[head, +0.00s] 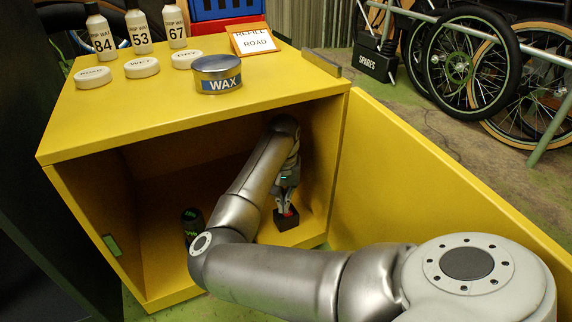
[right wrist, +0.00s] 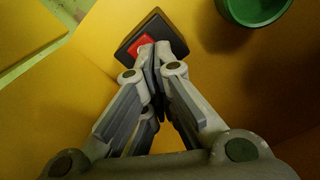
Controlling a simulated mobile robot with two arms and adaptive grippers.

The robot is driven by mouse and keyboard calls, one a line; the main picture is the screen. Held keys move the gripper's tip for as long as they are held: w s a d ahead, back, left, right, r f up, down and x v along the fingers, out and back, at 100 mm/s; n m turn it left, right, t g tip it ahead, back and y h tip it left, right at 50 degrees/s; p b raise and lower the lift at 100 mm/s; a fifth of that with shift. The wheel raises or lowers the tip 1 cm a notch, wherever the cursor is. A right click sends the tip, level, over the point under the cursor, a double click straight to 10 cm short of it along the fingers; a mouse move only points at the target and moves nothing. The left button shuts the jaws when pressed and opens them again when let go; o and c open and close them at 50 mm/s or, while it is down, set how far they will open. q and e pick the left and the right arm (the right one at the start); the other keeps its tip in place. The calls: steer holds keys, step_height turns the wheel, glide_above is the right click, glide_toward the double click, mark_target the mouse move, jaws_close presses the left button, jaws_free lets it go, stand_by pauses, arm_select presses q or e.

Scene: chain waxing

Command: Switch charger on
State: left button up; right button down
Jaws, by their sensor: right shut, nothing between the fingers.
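The charger (head: 284,226) is a small dark block with a red switch (head: 288,213), on the floor inside the yellow cabinet, toward its right side. In the right wrist view the charger is a dark square base (right wrist: 133,35) with the red switch (right wrist: 139,46) on top. My right gripper (head: 284,207) reaches down into the cabinet, shut and empty. Its fingertips (right wrist: 155,50) are right at the red switch and cover part of it; I cannot tell if they touch it. Whether the switch is on or off cannot be told. My left gripper is not in view.
The cabinet (head: 130,140) is open, with its door (head: 430,180) swung out right. A dark can (head: 191,222) stands inside at the left. A green round thing (right wrist: 255,8) is close to the charger. A wax tin (head: 217,75), several discs and bottles stand on top.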

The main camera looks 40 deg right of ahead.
steer(key=shift+f, duration=0.1)
steer(key=shift+r+p, duration=0.5)
steer(key=shift+r, duration=0.25)
steer(key=shift+r+p, duration=1.6)
steer(key=shift+r, duration=1.2)
steer(key=shift+s+a+f, duration=0.1)
